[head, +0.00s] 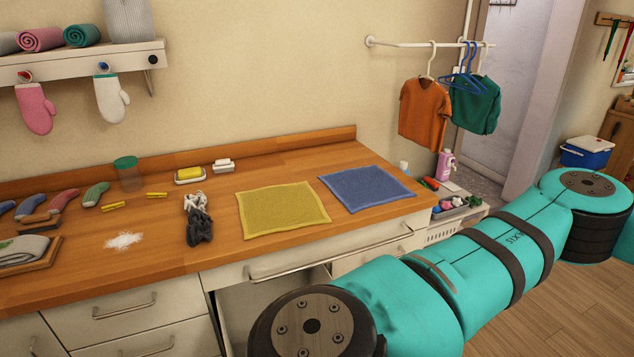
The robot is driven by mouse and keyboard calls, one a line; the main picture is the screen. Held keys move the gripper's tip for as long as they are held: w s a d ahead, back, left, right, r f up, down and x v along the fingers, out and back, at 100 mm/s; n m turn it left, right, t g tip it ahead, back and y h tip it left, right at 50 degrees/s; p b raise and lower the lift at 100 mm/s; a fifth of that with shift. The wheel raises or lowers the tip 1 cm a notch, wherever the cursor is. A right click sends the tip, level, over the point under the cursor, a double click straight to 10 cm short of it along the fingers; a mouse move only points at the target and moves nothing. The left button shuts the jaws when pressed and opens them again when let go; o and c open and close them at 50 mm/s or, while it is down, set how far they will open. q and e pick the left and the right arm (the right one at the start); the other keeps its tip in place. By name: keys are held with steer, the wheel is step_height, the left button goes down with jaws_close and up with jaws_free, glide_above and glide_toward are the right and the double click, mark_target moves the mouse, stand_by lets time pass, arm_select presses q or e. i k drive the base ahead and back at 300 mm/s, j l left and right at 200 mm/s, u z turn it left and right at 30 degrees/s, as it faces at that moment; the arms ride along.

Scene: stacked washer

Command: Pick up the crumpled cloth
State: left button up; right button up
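A small crumpled cloth-like heap lies on the wooden counter (290,170), left of the yellow cloth. Its front part is dark grey (199,228) and its back part is pale grey-white (194,203); I cannot tell whether these are one piece or two. A yellow cloth (282,208) and a blue cloth (366,188) lie flat to its right. A grey folded cloth (22,250) lies on a wooden tray at the far left. Neither gripper shows; only teal links of my own arm cross the lower right, well apart from the heap.
White powder (123,240), yellow clips (113,206), a jar (128,175) and a soap dish (189,175) are on the counter. A shelf (80,62) with hanging mitts is above. A drawer (325,250) stands below the counter's front edge.

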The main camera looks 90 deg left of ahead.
mark_target(199, 201)
steer(key=k+j+u, duration=0.55)
steer(key=u, duration=0.15)
steer(key=k+j+u, duration=0.2)
steer(key=j+u, duration=0.5)
steer(key=j, duration=0.35)
steer(key=i+j+u, duration=0.1)
steer(key=j+u, duration=0.15)
steer(key=j, duration=0.4)
